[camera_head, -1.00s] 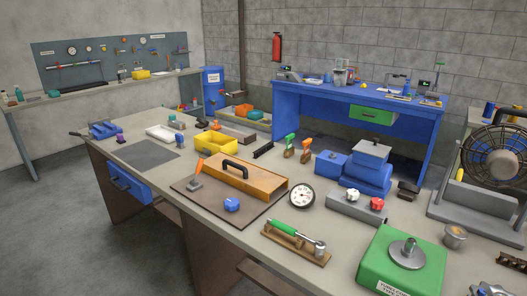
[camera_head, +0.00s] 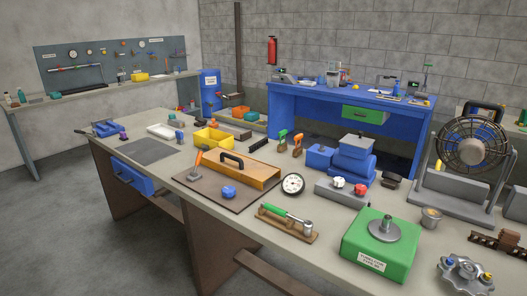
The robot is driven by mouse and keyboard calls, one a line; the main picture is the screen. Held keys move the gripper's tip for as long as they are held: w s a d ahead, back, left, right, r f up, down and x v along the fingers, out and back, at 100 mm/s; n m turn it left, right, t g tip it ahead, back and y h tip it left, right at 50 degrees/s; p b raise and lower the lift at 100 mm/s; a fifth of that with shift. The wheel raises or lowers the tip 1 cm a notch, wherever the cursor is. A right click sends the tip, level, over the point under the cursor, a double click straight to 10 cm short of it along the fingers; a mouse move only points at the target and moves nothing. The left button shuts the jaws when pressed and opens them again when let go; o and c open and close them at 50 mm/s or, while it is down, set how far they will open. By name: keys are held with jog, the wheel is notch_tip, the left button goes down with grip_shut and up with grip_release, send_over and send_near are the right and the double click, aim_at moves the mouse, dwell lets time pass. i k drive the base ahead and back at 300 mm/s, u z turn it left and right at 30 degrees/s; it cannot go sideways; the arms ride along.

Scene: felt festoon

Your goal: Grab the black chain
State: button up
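A short black toothed strip (camera_head: 257,145), which looks like a length of chain, lies on the near workbench behind the orange box with the black handle. It is small, and its links are hard to make out. A second, dark brown chain-like strip (camera_head: 484,240) lies near the right edge of the bench, beside a brown block. My gripper is not in view, so its state does not show.
The near workbench (camera_head: 330,232) carries a yellow bin (camera_head: 214,142), blue boxes (camera_head: 353,160), a green box (camera_head: 380,250), a ratchet on a wooden stand (camera_head: 287,222) and a fan (camera_head: 470,145). Grey floor (camera_head: 60,215) is open at left.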

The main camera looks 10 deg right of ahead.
aim_at(253, 148)
jog(key=k, duration=0.3)
jog(key=u, duration=0.7)
jog(key=i, duration=0.9)
jog(key=u, duration=1.05)
jog(key=i, duration=1.55)
jog(key=z, duration=0.4)
jog(key=i, duration=1.2)
jog(key=z, duration=0.55)
